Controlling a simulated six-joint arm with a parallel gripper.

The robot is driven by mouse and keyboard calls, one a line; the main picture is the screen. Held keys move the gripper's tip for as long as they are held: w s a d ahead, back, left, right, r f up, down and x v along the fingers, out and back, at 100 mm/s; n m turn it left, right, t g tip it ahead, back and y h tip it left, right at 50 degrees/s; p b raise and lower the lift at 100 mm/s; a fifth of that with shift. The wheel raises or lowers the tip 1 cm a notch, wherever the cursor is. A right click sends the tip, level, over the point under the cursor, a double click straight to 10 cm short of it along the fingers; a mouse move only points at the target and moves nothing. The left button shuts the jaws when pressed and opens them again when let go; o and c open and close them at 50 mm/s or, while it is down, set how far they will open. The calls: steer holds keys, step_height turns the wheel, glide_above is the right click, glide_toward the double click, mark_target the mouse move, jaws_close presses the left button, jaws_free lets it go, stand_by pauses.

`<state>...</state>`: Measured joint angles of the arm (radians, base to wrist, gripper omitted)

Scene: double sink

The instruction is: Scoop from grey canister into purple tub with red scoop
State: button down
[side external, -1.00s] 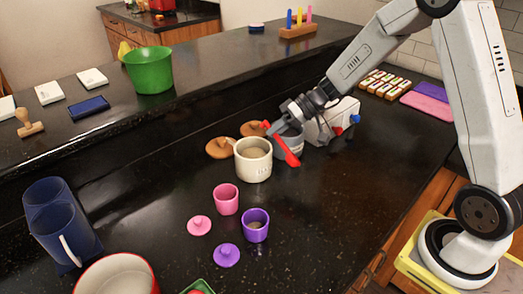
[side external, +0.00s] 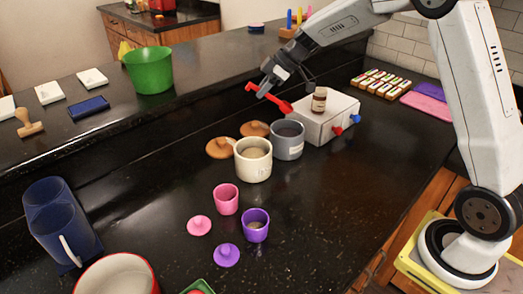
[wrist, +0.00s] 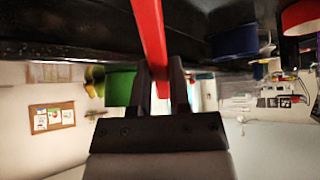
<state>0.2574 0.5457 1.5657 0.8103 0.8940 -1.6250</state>
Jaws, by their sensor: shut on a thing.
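The grey canister (side external: 288,140) stands open on the dark counter, with dark contents inside. The purple tub (side external: 256,226) stands open nearer the camera, with a little light stuff in its bottom. My gripper (side external: 269,85) is shut on the red scoop (side external: 275,98) and holds it above and slightly behind the grey canister. The scoop's handle (wrist: 150,40) shows between the two fingers (wrist: 162,92) in the wrist view. What the scoop's bowl holds cannot be told.
A cream canister (side external: 253,160) stands touching or close beside the grey one. A pink tub (side external: 226,199) is beside the purple tub. A white box (side external: 335,120) with a brown jar (side external: 319,100) on it is right of the grey canister. Lids lie around. The right front counter is clear.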

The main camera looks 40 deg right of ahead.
steer(key=shift+f, duration=0.2)
steer(key=f, duration=0.3)
steer(key=s+d+f, duration=0.1)
steer(key=f, duration=0.6)
steer(key=shift+s+d+f, duration=0.2)
steer(key=shift+s+d, duration=0.1)
steer(key=shift+s, duration=0.05)
steer(key=shift+w+r, duration=0.2)
steer(key=shift+r, duration=5.4)
steer(key=shift+a, duration=0.1)
